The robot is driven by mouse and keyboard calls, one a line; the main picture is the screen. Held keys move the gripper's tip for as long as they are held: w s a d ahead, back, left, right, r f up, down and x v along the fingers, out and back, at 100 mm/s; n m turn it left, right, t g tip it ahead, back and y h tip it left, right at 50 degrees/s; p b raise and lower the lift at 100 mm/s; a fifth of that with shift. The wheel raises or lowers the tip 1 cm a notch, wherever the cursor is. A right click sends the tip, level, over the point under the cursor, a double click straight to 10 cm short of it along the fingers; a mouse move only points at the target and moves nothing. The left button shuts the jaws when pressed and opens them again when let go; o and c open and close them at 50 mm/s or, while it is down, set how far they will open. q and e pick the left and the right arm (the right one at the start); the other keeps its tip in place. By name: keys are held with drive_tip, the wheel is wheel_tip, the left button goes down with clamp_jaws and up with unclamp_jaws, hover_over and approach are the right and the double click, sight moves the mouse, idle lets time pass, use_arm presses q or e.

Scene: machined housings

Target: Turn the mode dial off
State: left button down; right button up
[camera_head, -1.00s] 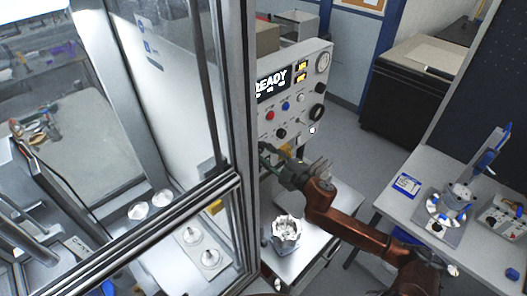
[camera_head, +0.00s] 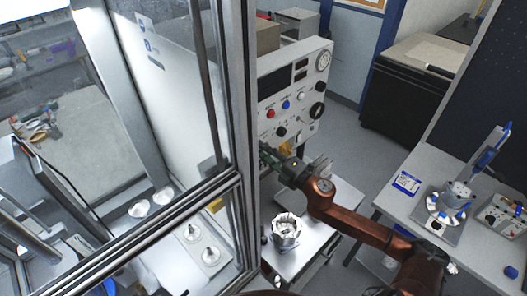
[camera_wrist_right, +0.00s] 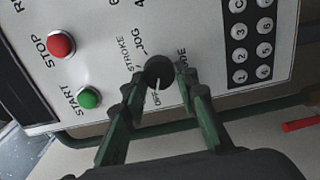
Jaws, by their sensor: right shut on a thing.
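The mode dial (camera_wrist_right: 158,72) is a round black knob with a white pointer line, on a pale panel in the right wrist view. Its pointer is toward the OFF label; STROKE and JOG labels sit beside it. My right gripper (camera_wrist_right: 157,85) is shut on the dial, with its green fingers on either side. In the head view my right gripper (camera_head: 266,152) is beside the enclosure's frame, and the dial cannot be made out there. My left gripper is not in view.
In the wrist view, a red STOP button (camera_wrist_right: 61,44), a green START button (camera_wrist_right: 88,98) and a keypad (camera_wrist_right: 243,50) flank the dial. In the head view, a control panel (camera_head: 296,75) with a dark display stands above my gripper. A metal part (camera_head: 286,231) sits on a bench below.

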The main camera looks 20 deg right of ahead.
idle(0.3)
drive_tip(key=o, duration=1.1)
drive_tip(key=shift+o, duration=0.2)
drive_tip(key=v, duration=1.2)
